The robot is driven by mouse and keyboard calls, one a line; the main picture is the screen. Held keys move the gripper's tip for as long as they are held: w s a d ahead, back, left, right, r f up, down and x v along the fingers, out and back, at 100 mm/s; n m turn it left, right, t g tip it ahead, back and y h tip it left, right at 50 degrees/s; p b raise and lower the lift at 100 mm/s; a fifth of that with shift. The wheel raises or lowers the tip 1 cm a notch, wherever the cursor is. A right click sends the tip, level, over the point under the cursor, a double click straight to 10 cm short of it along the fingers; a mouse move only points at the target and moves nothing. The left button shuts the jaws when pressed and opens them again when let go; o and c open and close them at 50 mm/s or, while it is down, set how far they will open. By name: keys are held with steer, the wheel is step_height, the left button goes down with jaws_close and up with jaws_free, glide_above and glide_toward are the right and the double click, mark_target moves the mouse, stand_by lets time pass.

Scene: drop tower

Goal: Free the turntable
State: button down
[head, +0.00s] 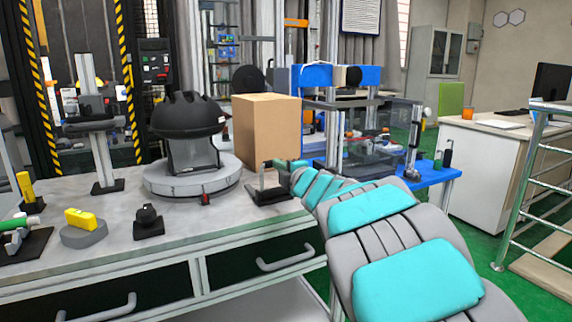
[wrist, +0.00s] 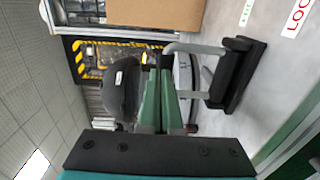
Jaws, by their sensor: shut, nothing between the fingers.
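The turntable (head: 160,187) is a round light-grey disc on the bench. A black helmet (head: 188,115) stands on it on a grey support. A small red and dark part (head: 205,198) sits at its front rim. My gripper (head: 268,165) is to the right of the turntable, in front of the cardboard box. In the wrist view, my green fingers (wrist: 158,110) are together and empty, pointing toward the helmet side (wrist: 122,90). They partly hide the turntable. A grey-framed stand on a black base (head: 272,196) is close beside my gripper; it also shows in the wrist view (wrist: 240,75).
The cardboard box (head: 265,130) stands behind my gripper, right of the turntable. A black knob on a base (head: 148,222), a yellow block on a grey disc (head: 85,222) and a tall clamp stand (head: 100,140) are to the left. The front middle bench surface is mostly clear.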

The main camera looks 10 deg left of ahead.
steer(key=shift+r+p+x, duration=0.25)
steer(key=shift+x, duration=1.15)
steer(key=shift+r+p+x, duration=0.2)
steer(key=shift+p+x, duration=0.05)
steer(key=shift+x, duration=1.1)
steer(key=shift+s+r, duration=0.2)
steer(key=shift+r, duration=0.1)
steer(key=s+d+r+p, duration=0.2)
steer(key=s+d+r, duration=0.3)
steer(key=s+r, duration=0.3)
steer(key=shift+d+r, duration=0.3)
steer(key=shift+r, duration=0.2)
